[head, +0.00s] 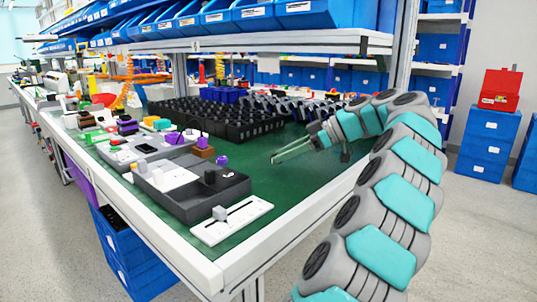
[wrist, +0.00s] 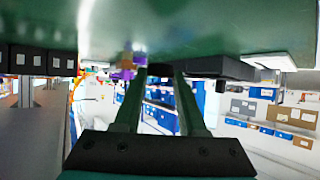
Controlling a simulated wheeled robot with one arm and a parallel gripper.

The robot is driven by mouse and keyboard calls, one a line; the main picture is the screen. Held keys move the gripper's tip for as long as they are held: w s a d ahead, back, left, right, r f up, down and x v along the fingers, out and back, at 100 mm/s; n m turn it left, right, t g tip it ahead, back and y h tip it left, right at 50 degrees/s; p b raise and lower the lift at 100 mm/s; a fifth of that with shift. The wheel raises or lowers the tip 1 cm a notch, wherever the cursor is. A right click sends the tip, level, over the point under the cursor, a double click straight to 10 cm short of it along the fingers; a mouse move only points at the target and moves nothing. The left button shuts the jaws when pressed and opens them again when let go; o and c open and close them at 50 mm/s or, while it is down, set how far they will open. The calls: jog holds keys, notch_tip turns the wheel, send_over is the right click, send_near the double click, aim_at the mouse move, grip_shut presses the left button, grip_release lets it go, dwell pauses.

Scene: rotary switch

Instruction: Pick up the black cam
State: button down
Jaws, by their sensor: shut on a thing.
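My gripper (head: 274,158) is above the green table top, to the right of the parts trays, with its green fingers pointing left. In the wrist view the two fingers (wrist: 160,78) stand a little apart at the tips. A small dark piece, which I take as the black cam (wrist: 160,70), shows between the tips, and the fingers are shut on it. Its shape is too small to make out, and it cannot be made out in the head view.
A dark grey tray (head: 192,207) with a black knob (head: 210,178) lies left of my gripper. A white slider plate (head: 233,220) lies at the front edge. Black bins (head: 215,120) fill the back, under a shelf of blue bins (head: 250,17). Bare green table (head: 262,182) lies below my gripper.

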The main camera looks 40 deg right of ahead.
jog(key=shift+s+d+r+p, duration=0.15)
jog(key=shift+s+d+p, duration=0.2)
jog(key=shift+s+d, duration=0.65)
jog(key=shift+s+d+r+p, duration=0.15)
jog(key=shift+s+d+p, duration=0.15)
jog(key=shift+s+p, duration=0.4)
jog(key=shift+s+d+p, duration=0.8)
jog(key=shift+s+p, duration=0.1)
jog(key=shift+s, duration=0.1)
jog(key=shift+s+d+f+p, duration=0.25)
jog(key=shift+s+d+p, duration=0.15)
jog(key=shift+s+d, duration=0.15)
